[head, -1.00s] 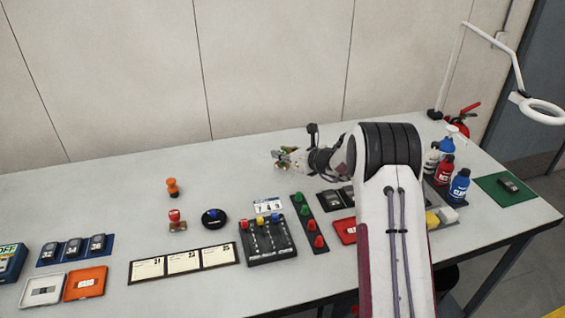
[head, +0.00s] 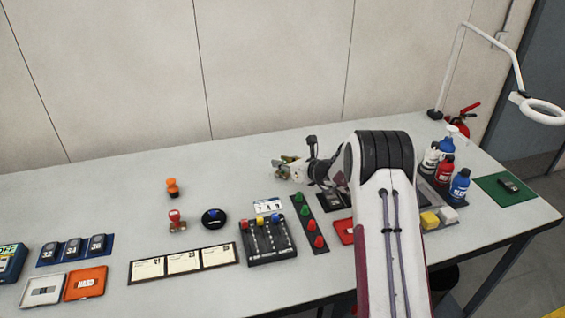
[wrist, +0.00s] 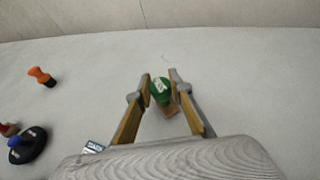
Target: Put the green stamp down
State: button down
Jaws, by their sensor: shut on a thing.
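The green stamp (wrist: 161,92) is between the fingertips of my gripper (wrist: 160,79) in the wrist view. It has a green top with a pale label and a tan base below. My gripper is shut on it. In the head view my gripper (head: 281,165) is over the back middle of the table, and a small bit of green shows at its fingers. I cannot tell whether the stamp's base touches the table.
An orange stamp (head: 173,188), a red stamp (head: 176,221) and a round dark pad (head: 214,218) stand to the left. Green and red knobs on a dark strip (head: 324,244) lie nearer the front. Bare table (head: 225,180) surrounds the gripper's left side.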

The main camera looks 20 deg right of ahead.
jog(key=shift+f, duration=0.15)
jog(key=c, duration=1.8)
grip_release()
jog(key=shift+r, duration=0.2)
jog(key=shift+v, duration=6)
jog(key=shift+a, duration=0.15)
